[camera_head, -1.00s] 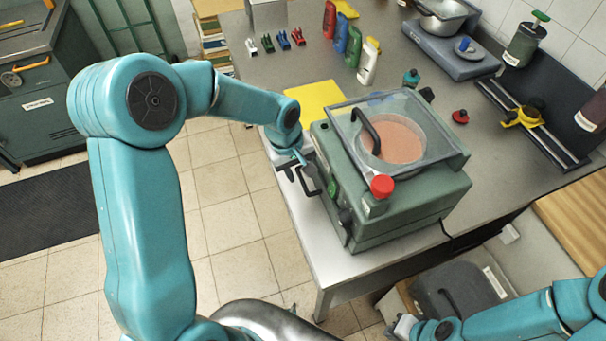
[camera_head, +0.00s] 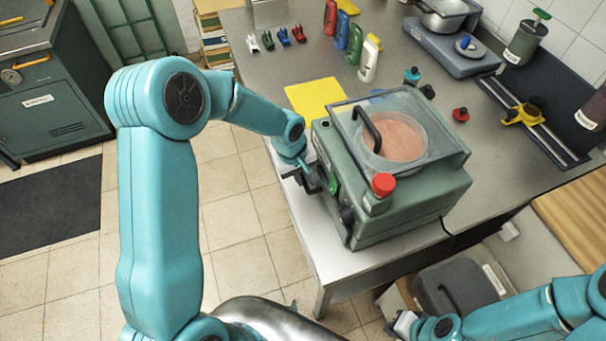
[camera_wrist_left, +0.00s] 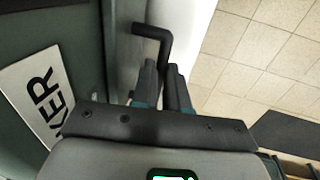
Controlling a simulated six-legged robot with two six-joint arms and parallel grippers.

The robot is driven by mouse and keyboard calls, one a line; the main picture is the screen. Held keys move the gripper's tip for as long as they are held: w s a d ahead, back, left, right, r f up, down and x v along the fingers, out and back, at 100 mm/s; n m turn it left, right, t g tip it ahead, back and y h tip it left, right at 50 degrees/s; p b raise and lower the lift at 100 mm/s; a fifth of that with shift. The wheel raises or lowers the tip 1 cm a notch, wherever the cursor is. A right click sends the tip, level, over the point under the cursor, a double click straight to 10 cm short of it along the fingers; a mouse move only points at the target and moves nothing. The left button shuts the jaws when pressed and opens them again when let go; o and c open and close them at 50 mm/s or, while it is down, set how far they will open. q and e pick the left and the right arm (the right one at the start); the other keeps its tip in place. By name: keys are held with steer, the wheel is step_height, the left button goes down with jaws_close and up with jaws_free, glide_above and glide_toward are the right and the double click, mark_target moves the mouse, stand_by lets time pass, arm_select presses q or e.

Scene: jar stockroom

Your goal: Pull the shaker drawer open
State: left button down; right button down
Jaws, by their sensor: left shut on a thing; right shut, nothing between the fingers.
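The shaker (camera_head: 405,200) is a green box on the metal table with a clear lid and a pinkish round dish under it. Its drawer handle (camera_wrist_left: 155,34) is a dark bent bar on the side facing left, beside a white label (camera_wrist_left: 38,92) reading "KER". My left gripper (camera_head: 310,180) is at that side, its fingers (camera_wrist_left: 165,75) shut around the handle. The fingers hide much of the handle in the head view. I see no clear gap at the drawer. My right gripper (camera_head: 402,326) is shut and empty at the lower right, away from the shaker.
A red knob (camera_head: 383,184) stands at the shaker's front corner. A yellow sheet (camera_head: 314,97) lies behind it. Several bottles (camera_head: 368,62) stand at the back. A grey bin (camera_head: 458,290) is below the table. Floor left of the table (camera_head: 240,215) is clear.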

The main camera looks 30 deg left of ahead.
arm_select(q)
steer(key=s+a+b, duration=0.2)
steer(key=s+a, duration=0.6)
steer(key=s, duration=0.1)
steer(key=shift+s+a+b, duration=0.35)
steer(key=c, duration=1.1)
jaws_free()
steer(key=shift+d, duration=0.1)
steer(key=shift+c, duration=0.2)
steer(key=shift+r, duration=0.15)
step_height(320, 180, up, 16)
steer(key=s+a, duration=0.2)
steer(key=shift+s, duration=0.2)
steer(key=shift+s+a, duration=0.1)
